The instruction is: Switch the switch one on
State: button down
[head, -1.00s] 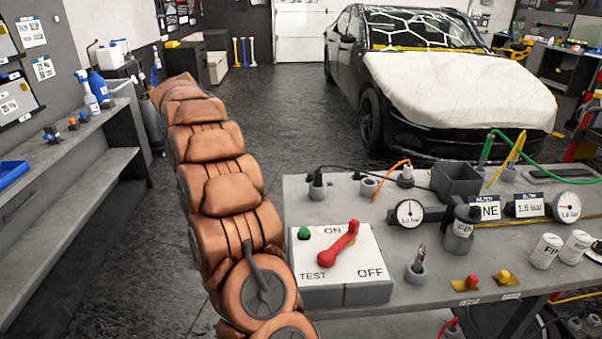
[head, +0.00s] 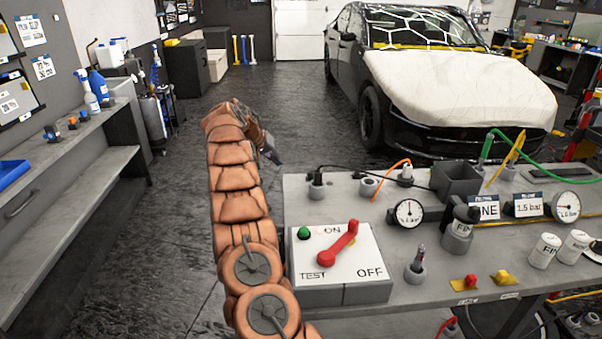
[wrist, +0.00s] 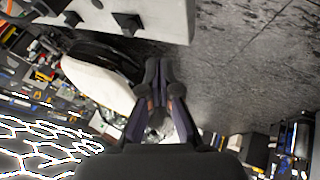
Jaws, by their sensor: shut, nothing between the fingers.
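The switch is a pale box (head: 305,259) at the near left corner of the workbench, marked ON, OFF and TEST. Its red lever (head: 339,244) slants from the lower left to the upper right, its upper end just right of the ON mark. A green button (head: 304,232) sits at the box's upper left. My gripper (head: 272,155) is beyond the bench's far left corner, well apart from the lever. In the wrist view, my gripper (wrist: 162,68) is shut and empty. The switch cannot be made out there.
The workbench (head: 385,235) holds gauges (head: 409,212), a dark grey bin (head: 456,181), cups and hoses behind and right of the switch. A car (head: 450,90) stands beyond. A grey shelf (head: 95,150) runs along the left. The floor between is open.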

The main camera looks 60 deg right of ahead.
aim_at(310, 175)
jog(key=p+x, duration=0.3)
jog(key=x, duration=0.7)
jog(key=shift+p, duration=0.4)
jog(key=shift+s+d+r+p, duration=0.15)
jog(key=shift+s+d+p, duration=0.2)
jog(key=shift+s, duration=0.2)
jog(key=shift+s+d+p, duration=0.55)
jog(key=shift+s+d, duration=0.3)
jog(key=shift+s, duration=0.15)
jog(key=shift+f, duration=0.2)
